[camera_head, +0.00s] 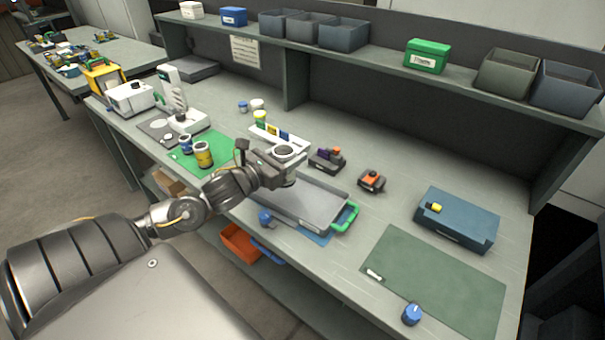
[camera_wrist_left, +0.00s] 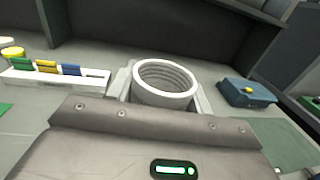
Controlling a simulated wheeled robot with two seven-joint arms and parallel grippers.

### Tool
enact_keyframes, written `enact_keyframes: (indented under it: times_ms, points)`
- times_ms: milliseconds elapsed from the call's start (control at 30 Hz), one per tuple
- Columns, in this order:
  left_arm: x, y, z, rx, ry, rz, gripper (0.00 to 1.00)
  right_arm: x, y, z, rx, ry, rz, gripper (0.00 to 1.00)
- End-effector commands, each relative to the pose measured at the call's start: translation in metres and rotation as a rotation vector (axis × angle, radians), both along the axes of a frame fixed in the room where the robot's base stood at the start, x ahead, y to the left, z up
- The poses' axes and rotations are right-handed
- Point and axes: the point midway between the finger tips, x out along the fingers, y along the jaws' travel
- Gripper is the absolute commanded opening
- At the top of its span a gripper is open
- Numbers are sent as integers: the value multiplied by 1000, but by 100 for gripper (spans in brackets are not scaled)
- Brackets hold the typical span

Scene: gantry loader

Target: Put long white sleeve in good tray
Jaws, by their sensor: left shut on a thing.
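My left gripper (camera_head: 282,168) is shut on a white sleeve (camera_head: 285,150), a hollow ring with a ridged inside. In the left wrist view the sleeve (camera_wrist_left: 166,84) stands upright between the two fingers (camera_wrist_left: 165,95), its open end up. Its lower part is hidden, so I cannot tell its full length. Below the gripper in the head view, a grey tray (camera_head: 318,205) with a green handle (camera_head: 347,216) lies on the bench. The sleeve is above the tray's far left part, apart from it. No label is readable on the tray. My right gripper is not in view.
A white rack (camera_head: 290,143) with coloured blocks stands behind the gripper. Dark blocks (camera_head: 327,160) and an orange-topped one (camera_head: 371,180) lie right of it. A blue box (camera_head: 457,220) and a green mat (camera_head: 440,275) are further right. The bench between is clear.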

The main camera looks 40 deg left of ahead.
Motion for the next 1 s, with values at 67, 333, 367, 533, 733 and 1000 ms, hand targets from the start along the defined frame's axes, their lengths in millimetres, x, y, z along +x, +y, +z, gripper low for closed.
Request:
enact_keyframes:
  times_ms: [67, 333, 367, 533, 733, 1000]
  points:
    - [9, -8, -10, -6, -6, 2, 10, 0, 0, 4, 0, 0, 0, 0]
    - [21, -20, -33, -1, -5, 1, 10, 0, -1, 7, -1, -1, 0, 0]
    - [21, -20, -34, -1, -5, 1, 10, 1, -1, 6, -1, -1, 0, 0]
    - [24, -24, -38, -2, -6, 0, 10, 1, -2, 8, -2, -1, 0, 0]
    - [25, -25, -64, -1, -2, 1, 10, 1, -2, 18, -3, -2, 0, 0]
    - [25, -25, -71, 1, -5, -1, 10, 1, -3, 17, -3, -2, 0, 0]
